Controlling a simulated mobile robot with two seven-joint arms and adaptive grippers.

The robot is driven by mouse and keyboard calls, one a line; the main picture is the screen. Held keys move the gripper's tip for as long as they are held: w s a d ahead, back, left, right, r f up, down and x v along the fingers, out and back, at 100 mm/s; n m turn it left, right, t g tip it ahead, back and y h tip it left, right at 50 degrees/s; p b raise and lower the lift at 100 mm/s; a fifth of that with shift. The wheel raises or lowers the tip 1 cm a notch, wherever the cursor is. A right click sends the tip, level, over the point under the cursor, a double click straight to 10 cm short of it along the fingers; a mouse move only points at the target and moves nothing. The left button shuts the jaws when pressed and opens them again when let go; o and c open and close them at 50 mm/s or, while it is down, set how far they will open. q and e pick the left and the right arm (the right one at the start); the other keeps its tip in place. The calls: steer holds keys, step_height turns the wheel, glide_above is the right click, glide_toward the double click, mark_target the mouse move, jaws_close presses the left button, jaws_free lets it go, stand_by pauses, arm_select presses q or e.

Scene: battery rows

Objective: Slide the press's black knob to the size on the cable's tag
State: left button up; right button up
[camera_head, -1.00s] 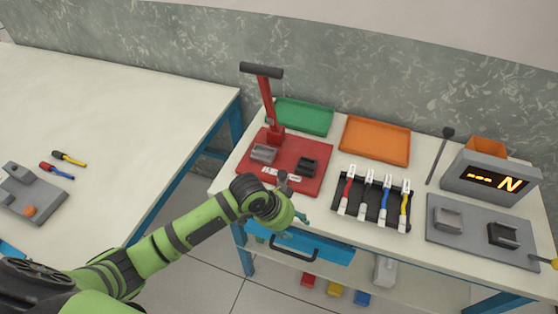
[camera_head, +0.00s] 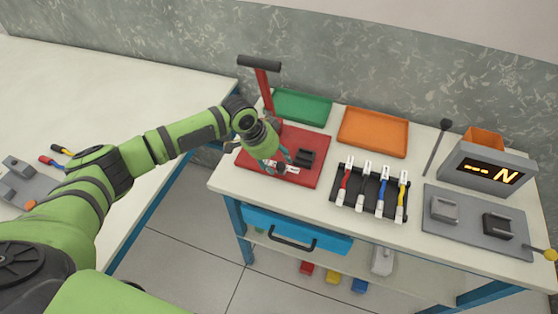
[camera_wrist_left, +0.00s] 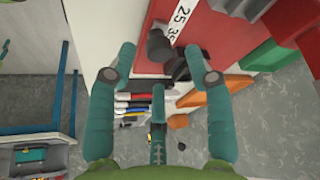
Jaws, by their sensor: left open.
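The red press (camera_head: 310,176) stands on the bench with a tall lever (camera_head: 263,85) and a white size strip on its front. In the left wrist view the strip (camera_wrist_left: 180,20) reads 25 and 35. A dark round knob (camera_wrist_left: 158,45) shows beside the strip, between my fingertips in the picture; contact cannot be told. My left gripper (camera_head: 283,163) is open over the press's front and hides part of it. It also shows in the left wrist view (camera_wrist_left: 160,62). Several tagged cables (camera_head: 373,188) lie in a black rack; their tags are too small to read. My right gripper is out of view.
Behind the press are a green tray (camera_head: 303,106) and an orange tray (camera_head: 374,132). A grey display (camera_head: 490,172) shows dashes and N. A grey plate with two blocks (camera_head: 465,218) lies at the right. A blue drawer (camera_head: 297,231) is below the bench's front edge.

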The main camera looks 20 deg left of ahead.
arm_select(q)
steer(key=shift+x, duration=1.5)
steer(key=shift+s+r, duration=0.1)
jaws_close()
steer(key=shift+w+a+r, duration=0.1)
steer(key=shift+w+a, duration=0.05)
steer(key=shift+a, duration=0.65)
steer(key=shift+w+a+r, duration=0.1)
steer(key=shift+a, duration=0.7)
jaws_free()
steer(key=shift+d+f, duration=0.1)
steer(key=shift+f, duration=0.05)
